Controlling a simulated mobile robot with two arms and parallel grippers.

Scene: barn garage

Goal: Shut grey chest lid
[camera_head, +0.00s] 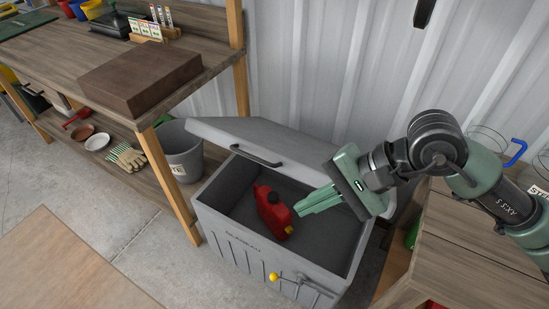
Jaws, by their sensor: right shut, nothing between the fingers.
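The grey chest (229,232) stands on the floor in the middle of the camera_head view. Its lid (285,140) is raised and tilted at the back, with a dark handle (256,155) along its edge. My right gripper (301,208) comes in from the right over the chest opening. Its green fingers are shut and empty, pointing left beside the can. The gripper and wrist hide part of the lid's right side. I cannot tell whether they touch it. My left gripper is not in view.
A wooden workbench (60,65) with a dark brown box (140,77) stands at left. A grey bucket (182,155) is just left of the chest. A wooden table (470,255) is close at right. A corrugated wall (320,60) is behind. A yellow-knobbed latch (274,277) sticks out in front.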

